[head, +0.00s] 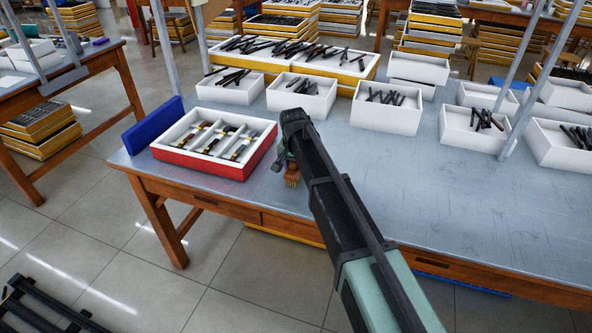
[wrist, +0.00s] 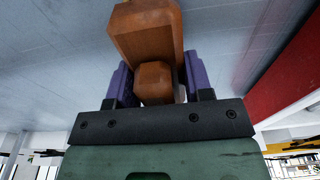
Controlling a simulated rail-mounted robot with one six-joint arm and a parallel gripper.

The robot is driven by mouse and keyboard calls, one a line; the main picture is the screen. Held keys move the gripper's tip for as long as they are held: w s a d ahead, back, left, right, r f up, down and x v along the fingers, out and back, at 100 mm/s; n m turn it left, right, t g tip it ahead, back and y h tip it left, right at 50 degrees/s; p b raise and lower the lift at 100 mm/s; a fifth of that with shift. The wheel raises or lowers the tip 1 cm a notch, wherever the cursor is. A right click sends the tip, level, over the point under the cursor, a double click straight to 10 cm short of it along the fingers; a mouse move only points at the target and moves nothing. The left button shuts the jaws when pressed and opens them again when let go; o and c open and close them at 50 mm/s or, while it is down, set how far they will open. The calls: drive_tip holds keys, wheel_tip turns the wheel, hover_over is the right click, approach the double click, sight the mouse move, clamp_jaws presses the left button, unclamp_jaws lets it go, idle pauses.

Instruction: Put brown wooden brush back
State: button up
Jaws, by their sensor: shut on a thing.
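The brown wooden brush shows in the wrist view (wrist: 146,35) between the two purple finger pads of my gripper (wrist: 155,80), which is shut on it. In the head view the brush (head: 291,178) shows only in part below the end of my arm, near the table's front edge. My gripper (head: 287,160) is mostly hidden by the arm there. I cannot tell whether the brush touches the table. The brush is just right of a red-sided tray.
The red-sided tray (head: 209,164) with white compartments holds several eyeglass parts. A blue panel (head: 153,126) stands left of it. White boxes (head: 301,98) of dark parts line the back of the grey table (head: 440,210). The table's right middle is clear.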

drive_tip(key=shift+f, duration=0.2)
drive_tip(key=o, duration=1)
drive_tip(key=shift+r, duration=0.1)
drive_tip(key=shift+c, duration=0.2)
drive_tip(key=r+p, duration=0.4)
drive_tip(key=s+r+p, duration=0.1)
drive_tip(key=r+p, duration=0.7)
drive_tip(key=shift+s+a+r, duration=0.2)
drive_tip(key=shift+r, duration=0.1)
drive_tip(key=shift+f, duration=0.2)
drive_tip(key=shift+s+d, duration=0.2)
drive_tip(key=s+d+n, duration=0.1)
drive_tip(key=s+d, duration=0.9)
drive_tip(key=s, duration=0.3)
drive_tip(key=s+d+n+g, duration=0.1)
drive_tip(key=s+d+n, duration=0.1)
drive_tip(key=s+d, duration=0.9)
drive_tip(key=s, duration=0.2)
drive_tip(key=shift+s+d, duration=0.15)
drive_tip(key=shift+s, duration=0.15)
